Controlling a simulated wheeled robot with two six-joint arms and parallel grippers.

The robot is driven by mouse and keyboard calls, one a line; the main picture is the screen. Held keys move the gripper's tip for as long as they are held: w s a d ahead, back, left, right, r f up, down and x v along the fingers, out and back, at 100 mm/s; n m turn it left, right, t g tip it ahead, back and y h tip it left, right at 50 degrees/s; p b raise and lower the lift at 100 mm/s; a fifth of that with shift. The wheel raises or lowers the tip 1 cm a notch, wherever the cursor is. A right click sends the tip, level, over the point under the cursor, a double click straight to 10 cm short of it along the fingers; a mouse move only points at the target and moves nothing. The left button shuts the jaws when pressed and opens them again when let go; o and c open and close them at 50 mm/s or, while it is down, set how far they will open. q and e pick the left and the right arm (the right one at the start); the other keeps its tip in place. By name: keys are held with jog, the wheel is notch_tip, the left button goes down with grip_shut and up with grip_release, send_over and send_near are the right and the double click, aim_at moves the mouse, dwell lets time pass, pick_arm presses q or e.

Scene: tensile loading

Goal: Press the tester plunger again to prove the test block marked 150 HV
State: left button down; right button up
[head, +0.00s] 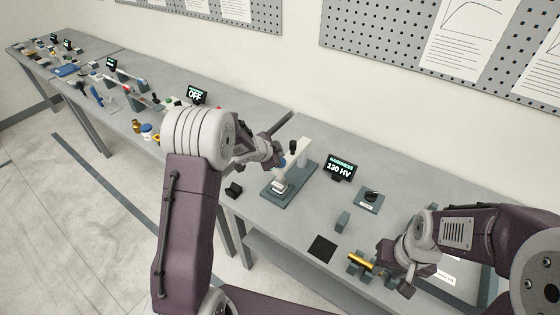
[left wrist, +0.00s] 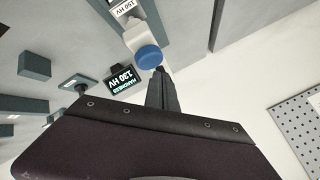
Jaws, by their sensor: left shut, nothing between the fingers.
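The hardness tester (head: 303,160) stands on the bench on a grey base, with a pale arm. Its blue plunger cap (left wrist: 149,57) is large in the left wrist view. A pale test block (head: 279,186) sits on the base under the arm; a label reading 150 HV (left wrist: 124,7) shows beside the tester head in the left wrist view. The display (head: 340,168) reads HARDNESS 130 HV. My left gripper (left wrist: 159,70) is shut and empty, its tips close beside the blue cap; contact cannot be told. My right gripper (head: 398,280) is low at the right; its fingers are unclear.
A brass cylinder (head: 361,261) lies on a grey holder beside my right gripper. A grey block (head: 342,222), a black square (head: 322,248) and a pad with a dark piece (head: 369,198) lie right of the tester. An OFF display (head: 197,95) stands further left.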

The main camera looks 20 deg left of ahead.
pick_arm(q)
jog(key=shift+f, duration=0.1)
dwell(0.6)
jog(key=shift+f+b, duration=0.3)
jog(key=shift+f+b, duration=0.65)
jog(key=shift+f, duration=0.1)
dwell(0.7)
jog(key=shift+s+f+b, duration=0.3)
jog(key=shift+f, duration=0.2)
dwell(0.4)
jog(key=shift+w+r+p, duration=0.25)
jog(key=shift+r+p, duration=0.65)
jog(key=shift+p, duration=0.2)
jog(key=shift+r, duration=0.4)
